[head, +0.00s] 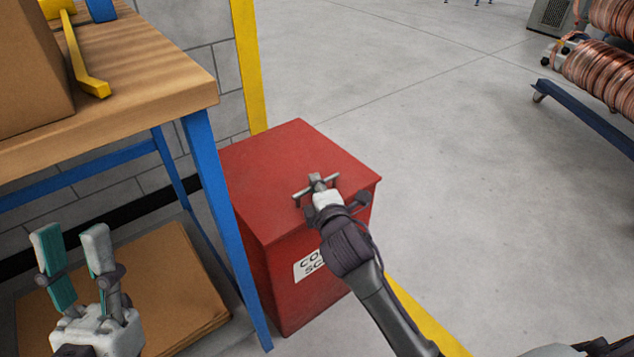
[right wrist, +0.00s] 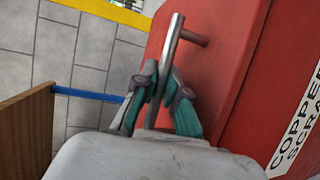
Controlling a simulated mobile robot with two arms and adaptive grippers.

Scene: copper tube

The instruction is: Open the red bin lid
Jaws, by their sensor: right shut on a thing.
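The red bin (head: 272,255) stands on the floor beside the workbench, with a white label on its front that reads "COPPER SCRAP" in the right wrist view (right wrist: 300,120). Its flat red lid (head: 290,150) lies closed on top. A metal bar handle (head: 301,198) sits on the lid near its front edge; it also shows in the right wrist view (right wrist: 172,45). My right gripper (head: 318,186) is shut on the handle, with its teal-padded fingers around the bar. My left gripper (head: 72,250) is open and empty, low at the left in front of the bench.
The wooden workbench (head: 130,95) with blue legs (head: 215,200) stands close against the bin's left. A cardboard box (head: 30,70) is on it. Flat cardboard (head: 180,285) lies under the bench. Copper coils (head: 595,70) are on a rack at the far right. The floor right of the bin is clear.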

